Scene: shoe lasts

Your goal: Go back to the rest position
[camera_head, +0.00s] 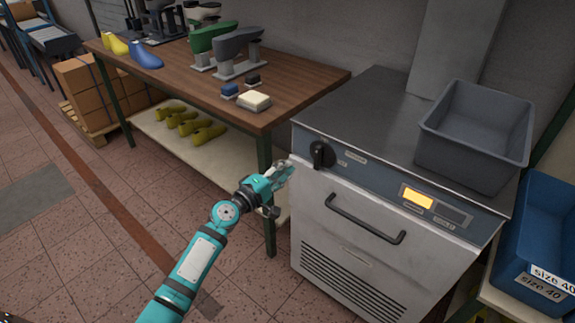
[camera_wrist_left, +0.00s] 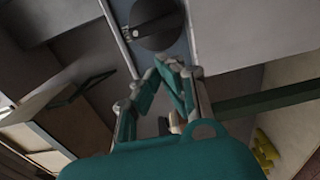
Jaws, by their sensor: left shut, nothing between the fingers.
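My left gripper (camera_head: 283,172) is shut and empty, held in front of the left front corner of a grey machine (camera_head: 345,215). In the left wrist view its fingertips (camera_wrist_left: 172,65) meet, just short of a dark round knob (camera_wrist_left: 156,22). The knob (camera_head: 322,154) is on the machine's front panel, a little right of the fingers in the head view. I cannot tell whether the fingers touch it, but a small gap seems to show. My right gripper is not in view.
A grey bin (camera_head: 470,140) stands on the machine. Left is a wooden table (camera_head: 175,75) with shoe lasts, stands and small blocks; yellow lasts (camera_head: 190,122) lie on its lower shelf. Blue bins (camera_head: 535,240) are at the right. Floor at the left (camera_head: 110,220) is clear.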

